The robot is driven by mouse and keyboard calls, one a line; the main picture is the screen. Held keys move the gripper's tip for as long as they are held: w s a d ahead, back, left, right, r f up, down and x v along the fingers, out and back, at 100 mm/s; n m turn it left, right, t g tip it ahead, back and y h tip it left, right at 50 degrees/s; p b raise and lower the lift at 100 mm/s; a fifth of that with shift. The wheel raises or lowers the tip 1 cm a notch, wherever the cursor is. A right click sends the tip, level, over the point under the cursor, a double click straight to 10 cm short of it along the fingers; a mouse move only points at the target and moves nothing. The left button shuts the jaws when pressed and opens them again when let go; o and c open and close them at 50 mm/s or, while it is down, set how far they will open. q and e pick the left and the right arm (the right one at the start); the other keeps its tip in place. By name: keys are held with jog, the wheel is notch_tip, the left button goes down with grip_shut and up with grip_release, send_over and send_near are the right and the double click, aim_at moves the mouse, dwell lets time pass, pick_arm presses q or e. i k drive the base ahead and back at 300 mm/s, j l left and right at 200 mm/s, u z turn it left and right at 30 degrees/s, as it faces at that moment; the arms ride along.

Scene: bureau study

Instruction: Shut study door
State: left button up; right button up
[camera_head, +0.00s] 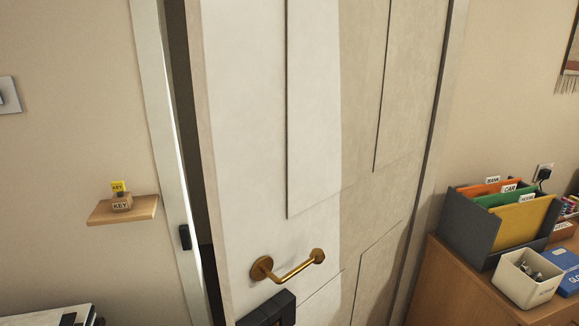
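The study door (240,150) is a pale panelled door that stands ajar. Its free left edge is out from the white frame (160,110), and a dark gap shows between them. Its right side meets the frame, where the hinge side appears to be. A brass lever handle (297,267) sits low on the door near the free edge. A black blocky item (268,312) shows below the handle, cut off by the picture's bottom; I cannot tell exactly what it is. I see neither of my grippers clearly in this view.
A small wooden shelf (125,210) with a key box is on the left wall. A wooden cabinet (440,285) at right, close to the door's hinge side, carries a file organiser (468,228) and a white bin (526,287). A dark item (72,318) is at bottom left.

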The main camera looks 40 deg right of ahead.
aim_at(314, 117)
jog(key=z, duration=1.6)
